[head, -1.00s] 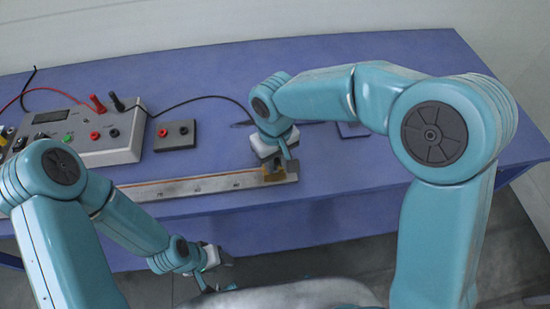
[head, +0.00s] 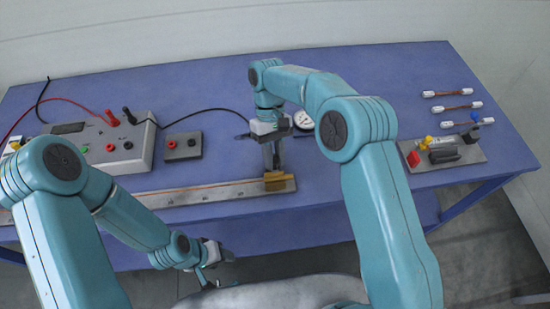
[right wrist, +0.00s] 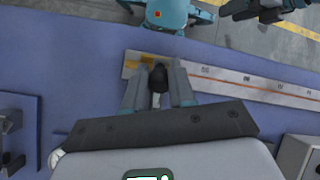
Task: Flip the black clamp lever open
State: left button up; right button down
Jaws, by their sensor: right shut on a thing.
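The black clamp lever (right wrist: 158,75) shows in the right wrist view, upright between the two fingers of my right gripper (right wrist: 159,92), which is shut on it. The lever is beside a brass clamp block (right wrist: 133,63) at the end of a long scaled rail (right wrist: 245,85). In the head view the brass block (head: 281,183) sits at the rail's right end (head: 215,190), and my right gripper (head: 273,160) points down just behind it. The lever is hidden there. My left gripper (head: 218,258) hangs low in front of the table, its jaws unclear.
A meter box (head: 100,145) and a small socket box (head: 183,147) stand at left on the blue table. A round dial (head: 303,120) lies behind my right gripper. A grey board with terminals (head: 468,152) and several short wire pieces lie at right.

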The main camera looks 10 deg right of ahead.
jog(key=shift+w+g, duration=0.25)
jog(key=shift+g, duration=0.05)
